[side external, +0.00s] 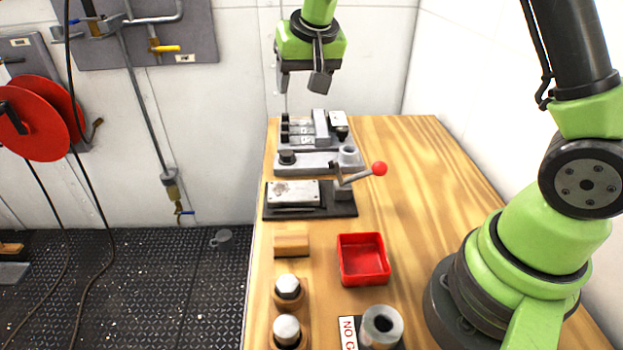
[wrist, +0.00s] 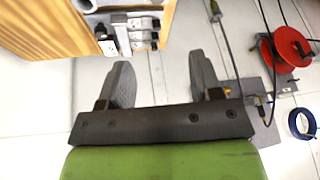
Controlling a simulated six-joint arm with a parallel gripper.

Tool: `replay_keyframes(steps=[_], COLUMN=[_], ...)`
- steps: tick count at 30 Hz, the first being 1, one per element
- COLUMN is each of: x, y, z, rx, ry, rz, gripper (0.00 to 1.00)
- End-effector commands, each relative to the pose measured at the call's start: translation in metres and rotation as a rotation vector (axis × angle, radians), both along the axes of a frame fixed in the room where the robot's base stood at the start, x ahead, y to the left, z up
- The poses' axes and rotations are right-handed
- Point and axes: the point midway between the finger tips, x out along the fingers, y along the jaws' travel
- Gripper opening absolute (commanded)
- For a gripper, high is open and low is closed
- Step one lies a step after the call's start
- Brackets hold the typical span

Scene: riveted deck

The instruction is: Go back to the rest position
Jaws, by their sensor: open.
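My gripper (side external: 303,80) is green with dark grey fingers. In the side external view it hangs in the air above the far end of the wooden table (side external: 410,150), over the grey fixture. The fingers are apart with nothing between them. In the wrist view my gripper (wrist: 160,85) also shows two spread, empty fingers, with floor and wall behind them and the table edge at the upper left.
A grey fixture (side external: 318,160) stands at the table's far end. Nearer are a clamp with a red-knobbed lever (side external: 379,169), a wooden block (side external: 291,244), a red tray (side external: 362,260), two capped cylinders and a metal ring (side external: 381,327). Red reels (side external: 35,118) hang left.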

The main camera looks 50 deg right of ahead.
Motion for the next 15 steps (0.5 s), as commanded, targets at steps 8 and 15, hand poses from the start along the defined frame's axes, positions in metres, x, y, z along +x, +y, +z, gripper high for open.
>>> replay_keyframes(steps=[8, 15], x=[-0.099, -0.188], y=[0.023, 0.043], z=[0.081, 0.100], rx=[0.083, 0.161], ry=[-0.089, -0.170], rz=[0.068, 0.151], gripper=[0.59, 0.59])
